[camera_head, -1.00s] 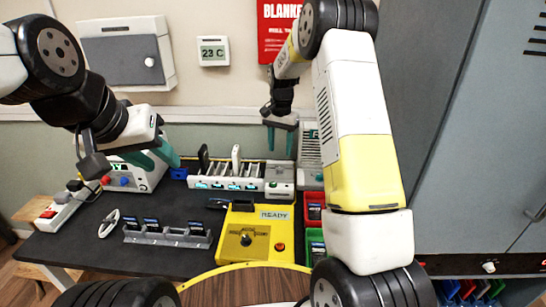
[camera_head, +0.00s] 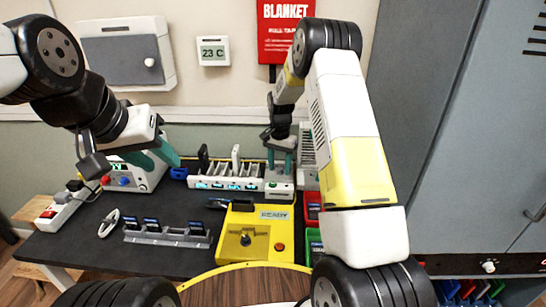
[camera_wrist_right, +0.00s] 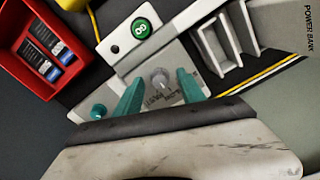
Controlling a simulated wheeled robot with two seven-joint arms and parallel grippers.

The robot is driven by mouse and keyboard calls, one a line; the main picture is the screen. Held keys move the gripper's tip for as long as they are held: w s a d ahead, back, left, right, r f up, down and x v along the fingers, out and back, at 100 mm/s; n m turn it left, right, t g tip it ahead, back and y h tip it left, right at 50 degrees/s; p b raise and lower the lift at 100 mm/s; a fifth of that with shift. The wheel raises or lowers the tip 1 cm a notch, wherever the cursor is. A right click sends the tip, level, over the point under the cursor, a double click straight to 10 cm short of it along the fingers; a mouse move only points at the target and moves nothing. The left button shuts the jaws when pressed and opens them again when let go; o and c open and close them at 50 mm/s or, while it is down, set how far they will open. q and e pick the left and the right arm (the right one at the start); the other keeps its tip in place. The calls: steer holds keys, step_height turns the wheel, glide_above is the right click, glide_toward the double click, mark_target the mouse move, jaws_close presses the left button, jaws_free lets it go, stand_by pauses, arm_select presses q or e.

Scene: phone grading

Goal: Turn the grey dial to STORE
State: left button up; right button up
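The grey dial (camera_wrist_right: 160,82) shows in the right wrist view as a small round knob on a light plate with lettering around it, partly covered and too small to read. My right gripper (camera_wrist_right: 160,90) is open, with one teal finger on each side of the dial. A gap shows between fingers and dial. In the head view my right gripper (camera_head: 280,158) points down over the white unit at the right end of the charging rack (camera_head: 225,182), and the dial is hidden there. My left gripper (camera_head: 164,164) is open and empty in front of the white power box.
A green round marker with a figure 8 (camera_wrist_right: 141,28) and a teal knob (camera_wrist_right: 98,112) sit near the dial. A red tray (camera_wrist_right: 35,50) holds dark devices. A yellow station reading READY (camera_head: 258,238) stands in front.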

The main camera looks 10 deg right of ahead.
jaws_close()
steer(key=shift+n, duration=0.4)
steer(key=n, duration=0.3)
steer(key=shift+n, duration=0.4)
steer(key=n, duration=0.4)
steer(key=shift+n, duration=0.3)
steer(key=shift+o, duration=0.7)
jaws_free()
